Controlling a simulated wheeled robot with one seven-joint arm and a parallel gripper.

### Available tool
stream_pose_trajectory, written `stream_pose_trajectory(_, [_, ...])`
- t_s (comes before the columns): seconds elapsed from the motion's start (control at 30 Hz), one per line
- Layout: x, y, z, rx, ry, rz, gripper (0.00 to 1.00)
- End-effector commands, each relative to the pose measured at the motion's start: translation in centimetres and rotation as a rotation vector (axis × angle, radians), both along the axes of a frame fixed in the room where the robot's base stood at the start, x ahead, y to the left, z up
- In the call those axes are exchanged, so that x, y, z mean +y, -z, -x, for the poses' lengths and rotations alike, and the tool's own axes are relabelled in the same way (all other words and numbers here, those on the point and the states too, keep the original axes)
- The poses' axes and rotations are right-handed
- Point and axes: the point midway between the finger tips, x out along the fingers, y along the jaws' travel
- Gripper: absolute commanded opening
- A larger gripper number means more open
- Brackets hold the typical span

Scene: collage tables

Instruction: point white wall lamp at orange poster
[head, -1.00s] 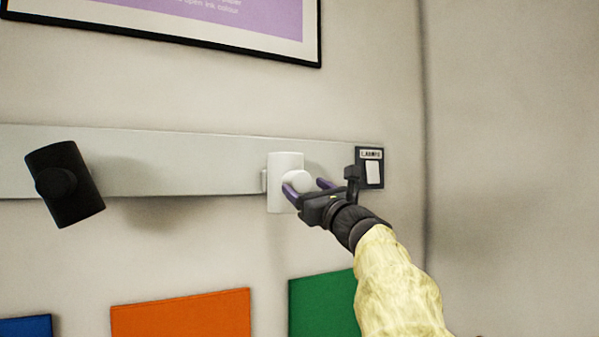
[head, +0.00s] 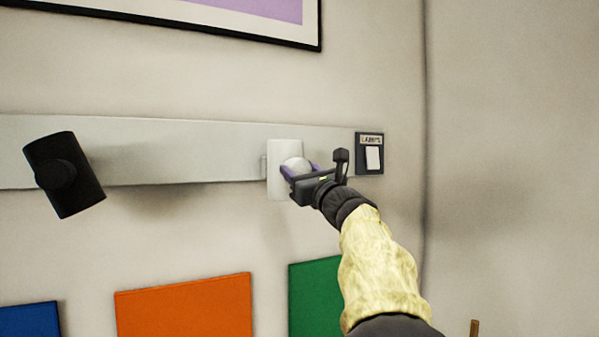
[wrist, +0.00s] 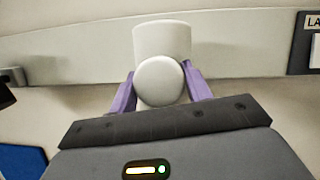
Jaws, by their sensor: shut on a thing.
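The white wall lamp (head: 281,155) is mounted on the pale wall rail and stands about upright. In the wrist view the lamp (wrist: 161,39) shows a round white knob (wrist: 160,81) on its front. My gripper (head: 298,172) is shut on this knob, with one purple finger on each side of it. The orange poster (head: 185,310) is on the wall below and to the left of the lamp; its lower edge is out of the picture. The lamp's far side is hidden.
A black wall lamp (head: 63,174) hangs tilted on the rail (head: 190,152) at the left. Blue (head: 30,320) and green (head: 313,295) posters flank the orange one. A framed picture (head: 250,12) is above.

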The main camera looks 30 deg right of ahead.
Motion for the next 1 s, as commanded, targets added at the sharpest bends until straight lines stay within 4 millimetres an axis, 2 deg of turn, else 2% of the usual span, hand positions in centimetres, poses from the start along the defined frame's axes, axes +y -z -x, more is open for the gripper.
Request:
stream_pose_trajectory(0.17, [0.07,0.26,0.02,0.002,-0.001,-0.086,0.07])
stream_pose_trajectory(0.5, [0.07,0.08,0.05,0.012,-0.001,-0.395,0.07])
stream_pose_trajectory(0.83, [0.09,0.01,-0.01,0.014,-0.001,-0.417,0.07])
stream_pose_trajectory(0.87, [0.09,0.01,-0.01,0.014,-0.001,-0.417,0.52])
stream_pose_trajectory(0.93, [0.09,0.01,-0.01,0.014,-0.001,-0.417,0.66])
stream_pose_trajectory(0.97, [0.09,0.01,-0.01,0.014,-0.001,-0.416,0.70])
stream_pose_trajectory(1.0, [0.08,0.01,-0.01,0.014,-0.001,-0.416,0.70])
